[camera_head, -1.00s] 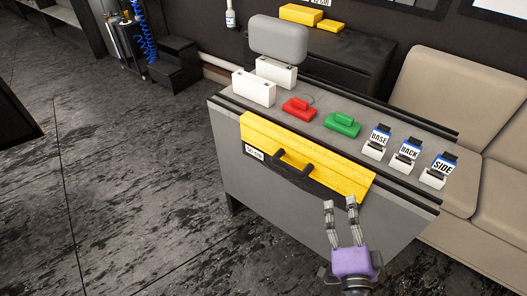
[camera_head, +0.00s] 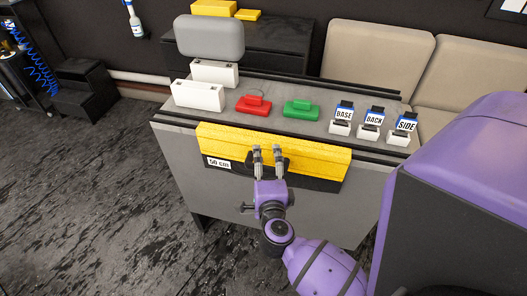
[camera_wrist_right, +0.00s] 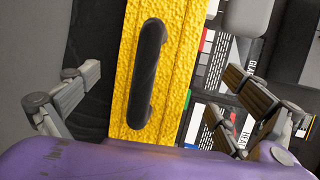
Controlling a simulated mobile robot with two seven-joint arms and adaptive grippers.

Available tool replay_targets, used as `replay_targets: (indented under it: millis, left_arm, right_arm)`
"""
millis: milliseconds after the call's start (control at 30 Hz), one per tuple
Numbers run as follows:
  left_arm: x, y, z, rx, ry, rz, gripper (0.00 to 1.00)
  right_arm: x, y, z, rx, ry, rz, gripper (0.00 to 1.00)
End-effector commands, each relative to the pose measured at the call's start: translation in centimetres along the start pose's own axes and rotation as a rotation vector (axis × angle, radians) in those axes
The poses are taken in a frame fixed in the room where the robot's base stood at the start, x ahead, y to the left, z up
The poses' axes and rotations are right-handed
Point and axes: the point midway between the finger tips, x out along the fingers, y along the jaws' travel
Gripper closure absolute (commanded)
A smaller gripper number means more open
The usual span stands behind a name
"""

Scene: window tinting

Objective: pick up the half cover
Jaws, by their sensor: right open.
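The half cover appears to be the long yellow textured piece (camera_head: 312,153) with a black handle and a "50 cm" label, on the front side of the grey workbench. My right gripper (camera_head: 268,150) is open and empty in front of its handle, partly hiding it. In the right wrist view, the yellow piece (camera_wrist_right: 183,70) runs upright, and its black handle (camera_wrist_right: 147,75) lies between the spread fingers, nearer the left one. I see no contact with the handle. My left gripper is not in view.
More yellow pieces (camera_head: 214,7) lie on the black cabinet behind. A beige sofa (camera_head: 378,62) stands behind right.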

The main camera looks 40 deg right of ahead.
Motion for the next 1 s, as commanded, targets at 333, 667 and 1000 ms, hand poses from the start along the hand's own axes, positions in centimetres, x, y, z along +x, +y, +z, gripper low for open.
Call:
replay_targets:
  millis: [333,667,1000]
  left_arm:
    - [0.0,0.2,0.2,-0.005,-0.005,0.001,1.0]
    - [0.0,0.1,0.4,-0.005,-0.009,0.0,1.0]
    - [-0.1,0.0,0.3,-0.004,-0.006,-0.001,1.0]
  right_arm:
    - [4.8,0.3,-0.3,-0.001,-0.001,-0.003,0.0]
    - [5.7,0.3,-0.3,0.001,-0.001,0.0,0.0]
    - [5.7,0.3,-0.3,0.0,-0.001,-0.001,0.42]
